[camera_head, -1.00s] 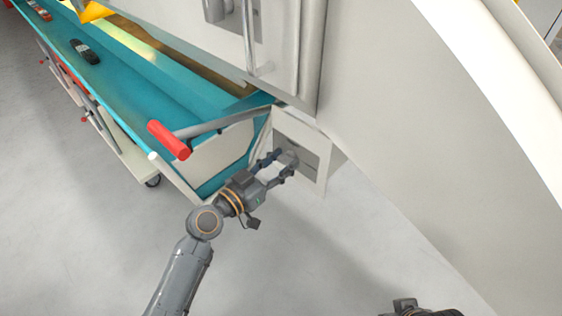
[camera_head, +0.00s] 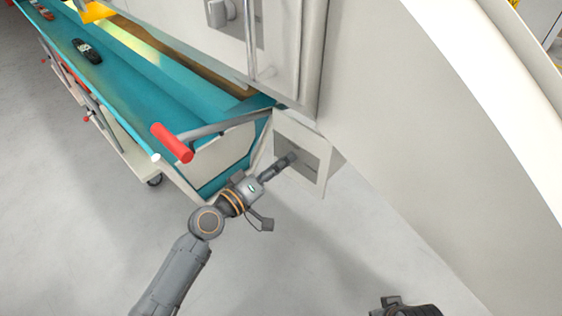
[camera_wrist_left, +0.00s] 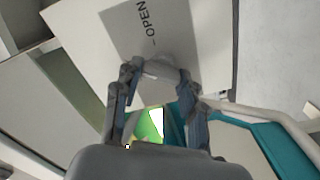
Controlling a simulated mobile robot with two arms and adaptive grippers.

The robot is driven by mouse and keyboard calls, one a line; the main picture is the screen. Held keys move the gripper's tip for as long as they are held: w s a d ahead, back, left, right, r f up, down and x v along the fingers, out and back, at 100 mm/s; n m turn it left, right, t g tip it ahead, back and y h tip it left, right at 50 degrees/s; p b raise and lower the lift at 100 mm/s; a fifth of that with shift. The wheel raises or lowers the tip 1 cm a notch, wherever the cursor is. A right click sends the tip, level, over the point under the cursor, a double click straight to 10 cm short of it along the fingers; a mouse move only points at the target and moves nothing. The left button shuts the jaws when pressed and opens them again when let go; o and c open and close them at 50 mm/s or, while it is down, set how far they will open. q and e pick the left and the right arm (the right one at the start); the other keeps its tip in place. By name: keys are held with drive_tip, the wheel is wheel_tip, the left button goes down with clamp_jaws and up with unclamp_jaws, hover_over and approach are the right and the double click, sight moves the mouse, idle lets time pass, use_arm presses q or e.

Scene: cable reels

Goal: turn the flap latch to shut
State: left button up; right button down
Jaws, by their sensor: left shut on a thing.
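The flap latch is a light grey knob on a grey plate (camera_head: 310,160) set in a white box-like panel (camera_head: 322,140). In the left wrist view the plate (camera_wrist_left: 168,22) carries the word OPEN with a short mark, and the latch knob (camera_wrist_left: 160,68) sits between my fingertips. My left gripper (camera_head: 288,160) is shut on the knob, its fingers on either side of it in the left wrist view (camera_wrist_left: 160,78). In the head view the fingers overlap and mostly hide the knob. Part of my right arm (camera_head: 405,309) shows at the bottom right; its fingers cannot be made out.
A teal conveyor trough (camera_head: 150,100) runs to the upper left, with a dark object (camera_head: 87,51) on its edge. A red-handled lever (camera_head: 172,143) stands close to my left gripper. A white cabinet with a bar handle (camera_head: 251,40) is above the panel. The floor below is clear.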

use_arm(q)
drive_tip(key=shift+f+n+p, duration=0.1)
drive_tip(key=shift+n+p, duration=0.5)
drive_tip(key=shift+n, duration=2.8)
use_arm(e)
drive_tip(key=shift+f, duration=2.65)
use_arm(q)
drive_tip(key=o, duration=1.2)
drive_tip(key=shift+a, duration=0.1)
drive_tip(key=shift+c, duration=0.2)
drive_tip(key=v, duration=1.2)
use_arm(e)
drive_tip(key=shift+r, duration=0.15)
